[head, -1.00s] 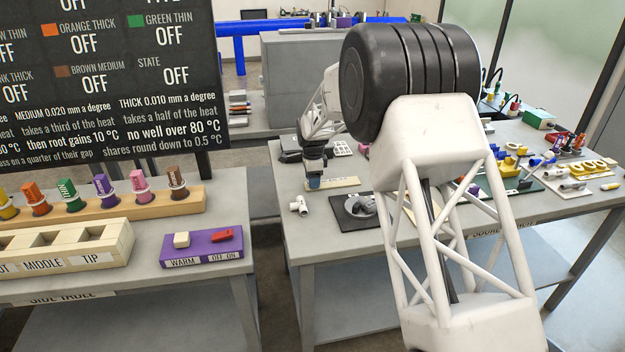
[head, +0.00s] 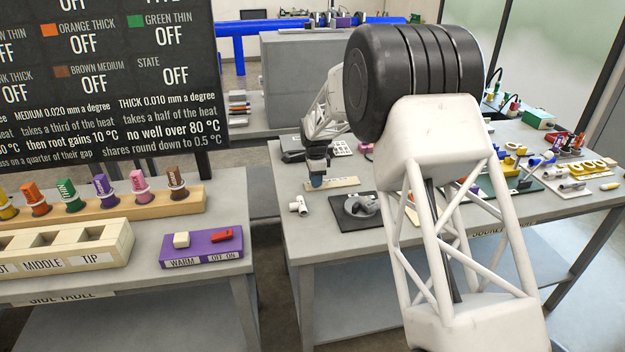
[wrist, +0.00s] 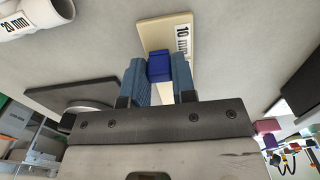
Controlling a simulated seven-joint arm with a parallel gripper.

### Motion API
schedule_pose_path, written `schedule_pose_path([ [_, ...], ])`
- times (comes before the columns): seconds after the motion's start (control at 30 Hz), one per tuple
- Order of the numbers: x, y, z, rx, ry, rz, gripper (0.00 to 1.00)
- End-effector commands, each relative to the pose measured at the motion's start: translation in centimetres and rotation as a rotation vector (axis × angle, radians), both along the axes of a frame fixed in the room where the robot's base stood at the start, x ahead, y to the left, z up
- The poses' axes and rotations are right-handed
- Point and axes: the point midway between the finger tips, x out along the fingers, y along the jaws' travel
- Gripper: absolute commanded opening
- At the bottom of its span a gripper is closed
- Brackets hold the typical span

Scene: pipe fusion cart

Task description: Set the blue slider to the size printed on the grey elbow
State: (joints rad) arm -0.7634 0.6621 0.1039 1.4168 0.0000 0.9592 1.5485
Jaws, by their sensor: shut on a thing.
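The blue slider (wrist: 160,68) sits on a cream strip (wrist: 153,35), close beside a printed "10 mm" label. My gripper (wrist: 158,78) is shut on the slider, with one blue finger on each side of it. In the head view my gripper (head: 317,181) is low over the left part of the cream strip (head: 346,183), and its fingers hide the slider. A grey curved fitting (head: 363,206), perhaps the grey elbow, lies on a black plate; I can read no size on it. A pale fitting (wrist: 30,18) printed "20 mm" shows at the wrist view's upper left.
The black plate (head: 340,216) lies in front of the strip. The pale fitting (head: 298,205) lies left of it. More fittings and tools crowd the table's right side. A side table with a purple switch box (head: 201,247) stands at left, across a gap.

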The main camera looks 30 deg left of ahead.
Motion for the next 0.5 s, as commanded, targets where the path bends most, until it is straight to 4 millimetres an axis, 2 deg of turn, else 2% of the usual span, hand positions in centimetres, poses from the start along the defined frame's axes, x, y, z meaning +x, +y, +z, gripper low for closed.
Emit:
schedule_pose_path([
  [0.5, 7.3, -7.3, 0.1, 0.001, -0.001, -0.002, 0.00],
])
